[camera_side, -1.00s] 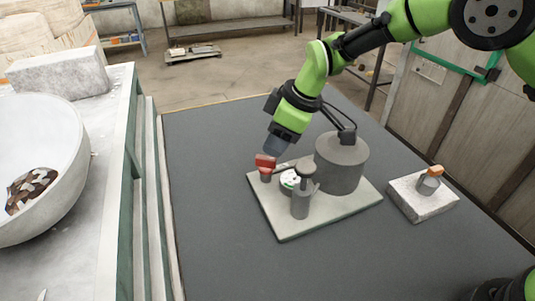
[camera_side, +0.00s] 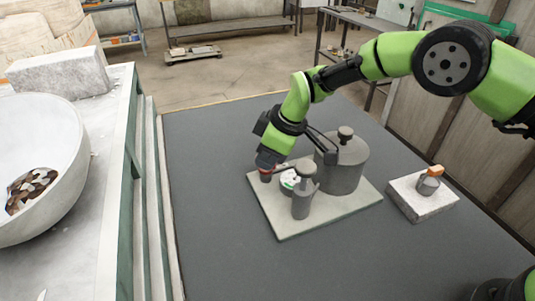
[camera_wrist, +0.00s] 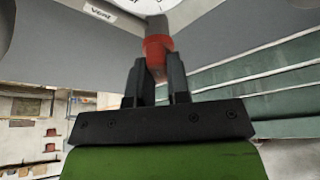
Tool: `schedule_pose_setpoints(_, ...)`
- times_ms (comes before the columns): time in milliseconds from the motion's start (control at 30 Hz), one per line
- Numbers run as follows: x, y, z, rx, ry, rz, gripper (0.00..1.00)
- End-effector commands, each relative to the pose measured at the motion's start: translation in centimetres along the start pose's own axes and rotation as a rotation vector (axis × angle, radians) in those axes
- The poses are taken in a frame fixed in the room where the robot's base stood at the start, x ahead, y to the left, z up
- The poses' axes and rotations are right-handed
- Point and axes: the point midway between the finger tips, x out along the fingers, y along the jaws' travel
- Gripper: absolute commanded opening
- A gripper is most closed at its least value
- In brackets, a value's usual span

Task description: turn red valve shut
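The red valve (camera_side: 265,171) stands at the left corner of a pale plate (camera_side: 290,226), mostly hidden beneath my gripper in the side view. My gripper (camera_side: 269,160) points down at it, its fingers right at the handle. In the wrist view, the red valve (camera_wrist: 157,48) shows between and just beyond the two dark fingertips (camera_wrist: 158,66). A narrow gap with red in it lies between the fingers. Whether they press on the handle cannot be told.
A round white gauge (camera_side: 289,179), a small grey cylinder (camera_side: 301,204) and a large grey pot (camera_side: 343,168) stand close by on the plate. A stone block (camera_side: 421,205) with an orange-topped bottle (camera_side: 430,180) lies to the right. The front mat is clear.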

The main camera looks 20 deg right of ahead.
Motion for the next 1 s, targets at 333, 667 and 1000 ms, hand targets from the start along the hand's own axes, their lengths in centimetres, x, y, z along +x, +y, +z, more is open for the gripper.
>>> schedule_pose_setpoints(333, -0.02, -0.07, -0.01, 0.166, -0.002, 0.069, 0.0)
schedule_pose_setpoints(667, -0.02, -0.06, -0.04, 0.244, 0.001, 0.101, 0.0)
schedule_pose_setpoints(1000, -0.02, -0.06, -0.04, 0.243, 0.001, 0.1, 0.43)
